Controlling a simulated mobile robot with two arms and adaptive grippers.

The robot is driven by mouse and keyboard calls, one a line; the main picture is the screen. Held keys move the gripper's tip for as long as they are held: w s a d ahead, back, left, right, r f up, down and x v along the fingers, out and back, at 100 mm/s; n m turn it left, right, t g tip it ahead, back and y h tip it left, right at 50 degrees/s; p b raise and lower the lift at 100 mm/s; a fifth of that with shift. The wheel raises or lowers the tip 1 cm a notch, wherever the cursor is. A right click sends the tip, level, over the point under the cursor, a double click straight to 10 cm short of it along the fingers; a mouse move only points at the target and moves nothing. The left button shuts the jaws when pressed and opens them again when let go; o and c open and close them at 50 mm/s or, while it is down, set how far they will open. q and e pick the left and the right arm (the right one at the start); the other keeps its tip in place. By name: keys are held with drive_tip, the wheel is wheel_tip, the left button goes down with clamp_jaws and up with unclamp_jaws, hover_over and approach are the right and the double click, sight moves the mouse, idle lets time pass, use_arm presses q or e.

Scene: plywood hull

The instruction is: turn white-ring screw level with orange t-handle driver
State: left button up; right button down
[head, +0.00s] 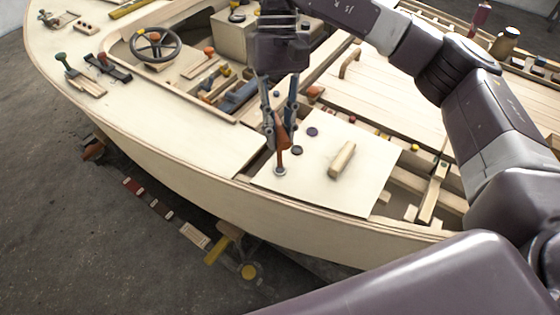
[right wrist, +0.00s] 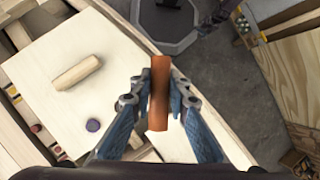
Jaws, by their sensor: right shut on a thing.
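My right gripper (head: 283,122) is shut on the orange T-handle driver (head: 280,156), which stands about upright over the pale hatch panel (head: 318,192). The driver's tip meets a light ring (head: 280,171) near the panel's left front edge; the screw under it is mostly hidden. In the right wrist view the driver's orange handle (right wrist: 159,92) sits between the blue fingers. My left gripper is not in view.
A wooden block handle (head: 342,160) stands on the panel to the right of the driver. The open hull frame (head: 430,195) lies right of the panel. A steering wheel (head: 155,44) and loose tools lie on the deck at left. Below the hull edge is the floor.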

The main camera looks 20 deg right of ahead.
drive_tip(key=n+h+p, duration=0.1)
drive_tip(key=n, duration=0.1)
drive_tip(key=n+p, duration=0.1)
drive_tip(key=shift+s+d+r+n+h+p, duration=0.1)
drive_tip(key=shift+r+n+h+p, duration=0.2)
drive_tip(key=shift+n+h, duration=0.1)
drive_tip(key=shift+n+h+p, duration=0.3)
drive_tip(key=shift+n, duration=0.3)
drive_tip(key=shift+d+f+n+h, duration=0.15)
drive_tip(key=shift+f+n+h, duration=0.15)
drive_tip(key=shift+n, duration=0.6)
drive_tip(key=shift+f, duration=0.15)
